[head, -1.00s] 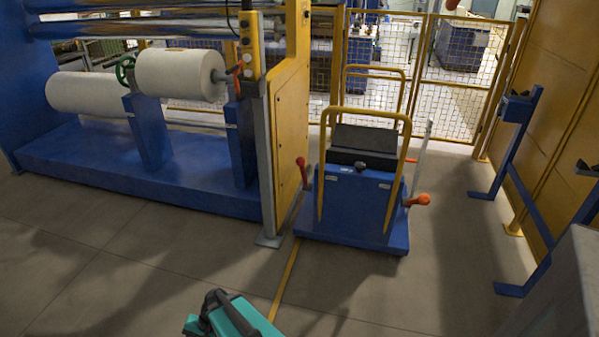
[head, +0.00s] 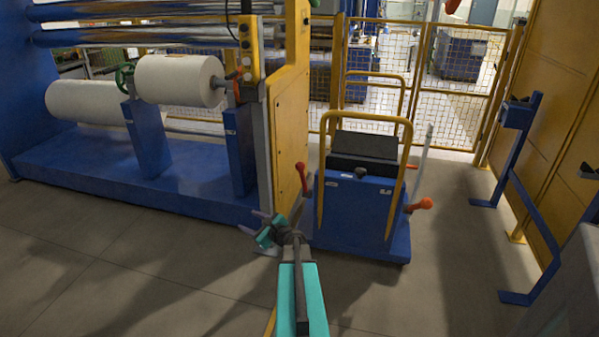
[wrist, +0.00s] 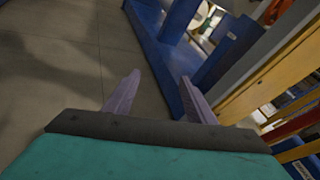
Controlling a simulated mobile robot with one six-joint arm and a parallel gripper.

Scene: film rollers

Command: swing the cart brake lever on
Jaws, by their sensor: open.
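The blue cart (head: 350,220) with its yellow hoop handle (head: 368,114) stands right of centre in the head view. A lever with a red knob (head: 302,174) is on its left side, and a lever with an orange-red knob (head: 424,203) sticks out on its right. The frames do not show which one is the brake. My gripper (head: 254,222) is open and empty, left of the cart and apart from both levers. In the wrist view its two fingers (wrist: 160,78) point at the floor and a blue base edge; neither lever is clearly visible there.
The roller machine's blue base (head: 150,178), with white rolls (head: 180,80), lies at left. A yellow machine panel (head: 288,120) stands close to the cart's left side. A mesh fence (head: 460,95) is behind. A blue stand (head: 515,150) is at right. Open floor lies in front.

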